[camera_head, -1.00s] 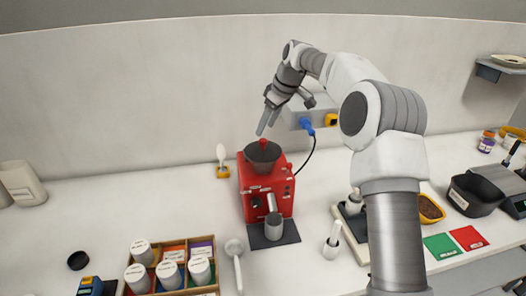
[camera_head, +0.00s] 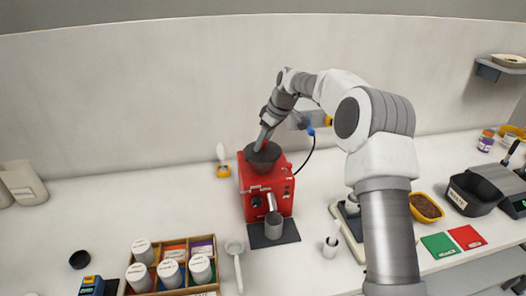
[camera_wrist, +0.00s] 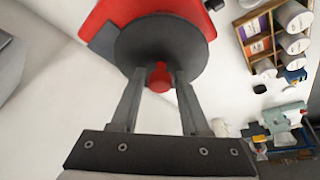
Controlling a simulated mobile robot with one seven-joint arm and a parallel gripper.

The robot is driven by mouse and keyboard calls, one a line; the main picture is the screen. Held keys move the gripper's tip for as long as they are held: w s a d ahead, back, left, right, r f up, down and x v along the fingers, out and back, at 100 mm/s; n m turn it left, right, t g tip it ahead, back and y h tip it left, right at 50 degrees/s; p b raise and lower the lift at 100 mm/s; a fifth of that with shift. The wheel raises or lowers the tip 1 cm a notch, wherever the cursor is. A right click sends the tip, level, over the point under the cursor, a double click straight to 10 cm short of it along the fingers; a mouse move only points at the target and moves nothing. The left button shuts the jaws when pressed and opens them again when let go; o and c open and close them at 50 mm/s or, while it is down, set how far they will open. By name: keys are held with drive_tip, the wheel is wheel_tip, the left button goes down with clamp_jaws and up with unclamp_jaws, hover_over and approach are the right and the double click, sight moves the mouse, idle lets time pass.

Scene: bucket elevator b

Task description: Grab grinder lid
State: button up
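The grinder lid (camera_head: 258,158) is a dark grey disc on top of the red grinder (camera_head: 268,196). My gripper (camera_head: 262,146) points down at the lid from above. In the wrist view the two fingers of my gripper (camera_wrist: 162,74) stand apart on either side of the red knob, with small gaps visible beside it. The gripper is open.
A metal cup (camera_head: 274,225) stands at the grinder's front. A rack of white-lidded jars (camera_head: 170,272) is at the front left. A grey box with a blue plug (camera_head: 310,128) is on the wall close right of my gripper. The counter left of the grinder is mostly clear.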

clamp_jaws()
drive_tip(key=shift+r, duration=0.2)
